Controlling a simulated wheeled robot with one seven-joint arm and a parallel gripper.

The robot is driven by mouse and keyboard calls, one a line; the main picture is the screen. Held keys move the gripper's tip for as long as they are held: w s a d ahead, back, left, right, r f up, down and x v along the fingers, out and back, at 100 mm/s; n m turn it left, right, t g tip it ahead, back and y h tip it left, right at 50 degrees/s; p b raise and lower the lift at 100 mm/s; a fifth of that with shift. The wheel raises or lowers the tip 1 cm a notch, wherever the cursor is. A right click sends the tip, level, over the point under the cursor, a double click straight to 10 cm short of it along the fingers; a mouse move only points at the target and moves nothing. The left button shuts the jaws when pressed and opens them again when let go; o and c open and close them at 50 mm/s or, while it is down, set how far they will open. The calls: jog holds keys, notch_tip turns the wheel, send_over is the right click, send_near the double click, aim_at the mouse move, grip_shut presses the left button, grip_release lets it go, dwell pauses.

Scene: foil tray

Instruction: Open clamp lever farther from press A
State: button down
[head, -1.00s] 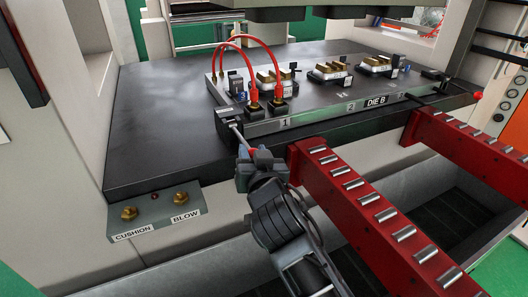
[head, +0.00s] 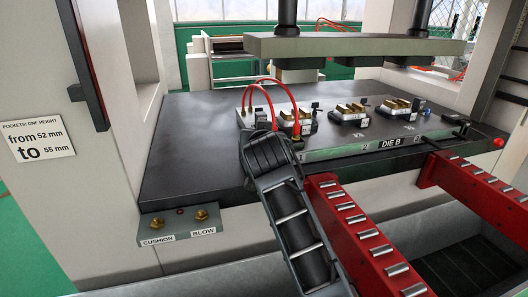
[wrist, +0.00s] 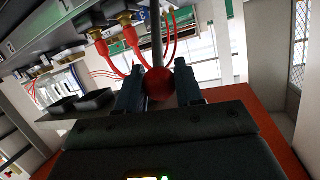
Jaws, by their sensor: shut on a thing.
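My gripper (wrist: 159,90) is shut on the red ball knob (wrist: 158,84) at the end of a clamp lever, whose thin grey rod (wrist: 157,45) runs up from the knob in the wrist view. In the head view my own arm covers the gripper and this lever at the left front of the die B plate (head: 325,154). A second red knob (head: 498,142) shows at the right end of the plate, beside the red rails.
Red hoses (head: 265,84) arch over the die's left end; they also show close to the knob in the wrist view (wrist: 134,48). Two red roller rails (head: 330,205) jut from the dark bolster (head: 190,150). The bolster's left part is clear. A grey upper plate (head: 350,48) hangs above.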

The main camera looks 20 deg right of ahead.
jog(key=shift+w+r, duration=0.8)
jog(key=c, duration=0.8)
grip_release()
jog(key=shift+f, duration=0.1)
jog(key=shift+b+v, duration=0.65)
jog(key=shift+v, duration=3.2)
